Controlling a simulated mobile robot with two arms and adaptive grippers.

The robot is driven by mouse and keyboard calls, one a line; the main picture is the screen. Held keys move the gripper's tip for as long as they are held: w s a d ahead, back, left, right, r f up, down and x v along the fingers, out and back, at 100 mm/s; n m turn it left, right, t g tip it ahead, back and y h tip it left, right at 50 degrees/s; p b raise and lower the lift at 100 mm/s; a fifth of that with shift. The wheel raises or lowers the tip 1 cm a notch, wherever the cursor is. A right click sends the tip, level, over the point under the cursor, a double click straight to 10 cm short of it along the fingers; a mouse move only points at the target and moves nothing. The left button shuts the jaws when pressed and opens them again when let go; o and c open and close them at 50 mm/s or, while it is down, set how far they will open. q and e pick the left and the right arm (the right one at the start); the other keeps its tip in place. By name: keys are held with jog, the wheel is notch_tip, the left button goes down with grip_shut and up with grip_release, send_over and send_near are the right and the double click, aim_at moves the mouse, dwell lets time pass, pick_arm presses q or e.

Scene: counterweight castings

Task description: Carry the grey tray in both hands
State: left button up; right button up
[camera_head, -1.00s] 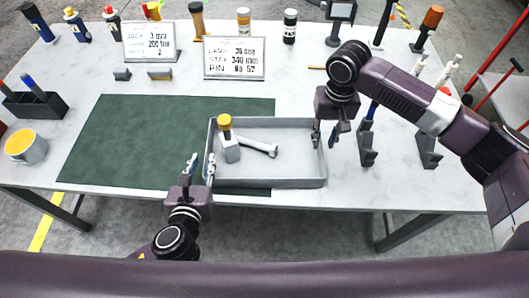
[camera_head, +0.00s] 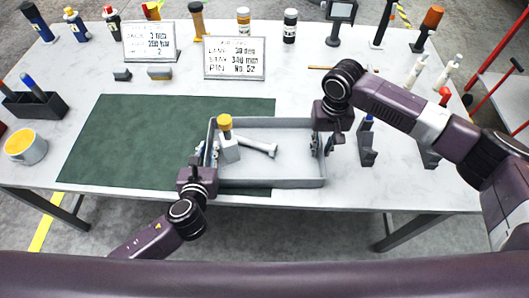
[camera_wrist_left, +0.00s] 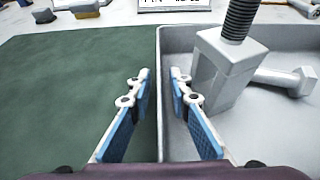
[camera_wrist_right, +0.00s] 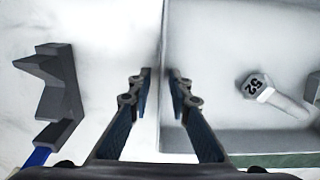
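The grey tray (camera_head: 290,168) sits at the table's front edge, its left part over the green mat (camera_head: 130,140). In it are a grey block with a yellow-topped threaded post (camera_head: 229,150) and a pale bolt-like piece (camera_head: 260,147), whose end reads 52 in the right wrist view (camera_wrist_right: 255,86). My left gripper (camera_head: 207,155) is at the tray's left wall; in the left wrist view its fingers (camera_wrist_left: 160,80) stand either side of that wall, apart. My right gripper (camera_head: 323,145) straddles the right wall; its fingers (camera_wrist_right: 160,80) show a gap around it.
Two sign cards (camera_head: 235,58) stand behind the mat. A black pen holder (camera_head: 36,104) and a yellow-filled cup (camera_head: 26,147) are at left. A dark angular holder (camera_head: 367,150) stands close right of the tray. Bottles and tools line the back edge.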

pick_arm(q)
grip_shut()
pick_arm(e)
grip_shut()
